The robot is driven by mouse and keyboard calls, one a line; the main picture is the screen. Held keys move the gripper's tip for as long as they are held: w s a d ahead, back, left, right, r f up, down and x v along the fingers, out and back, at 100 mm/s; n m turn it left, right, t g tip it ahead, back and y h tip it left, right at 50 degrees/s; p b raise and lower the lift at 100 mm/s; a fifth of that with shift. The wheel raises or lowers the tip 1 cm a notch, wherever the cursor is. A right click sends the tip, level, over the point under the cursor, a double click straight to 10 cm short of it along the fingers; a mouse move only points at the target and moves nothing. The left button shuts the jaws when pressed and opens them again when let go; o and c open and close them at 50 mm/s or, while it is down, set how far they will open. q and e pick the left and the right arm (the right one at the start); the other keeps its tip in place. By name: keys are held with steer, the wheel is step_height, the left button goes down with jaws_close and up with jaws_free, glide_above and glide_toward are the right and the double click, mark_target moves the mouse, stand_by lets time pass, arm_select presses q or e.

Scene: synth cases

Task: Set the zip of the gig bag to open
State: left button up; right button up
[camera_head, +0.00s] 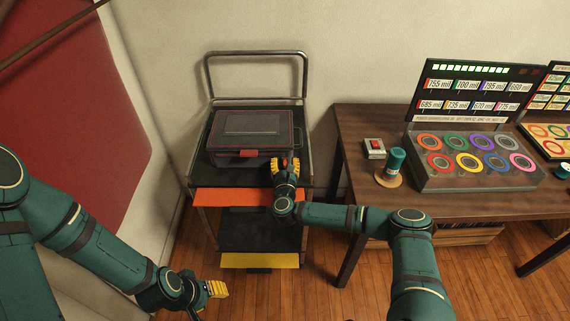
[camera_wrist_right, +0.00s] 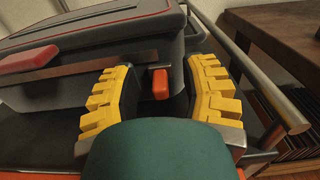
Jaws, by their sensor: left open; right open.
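My left gripper (camera_head: 214,289) is low over the floor, empty.
The cart has a metal push handle (camera_head: 257,55) behind the bag and an orange-edged shelf (camera_head: 225,197). A wooden table (camera_head: 370,120) at the right holds a panel of coloured rings (camera_head: 475,158), a red switch (camera_head: 375,146) and a green cylinder (camera_head: 396,160).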

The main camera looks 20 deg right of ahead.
jaws_close()
arm_select(q)
steer(key=shift+a, duration=0.1)
stand_by(0.4)
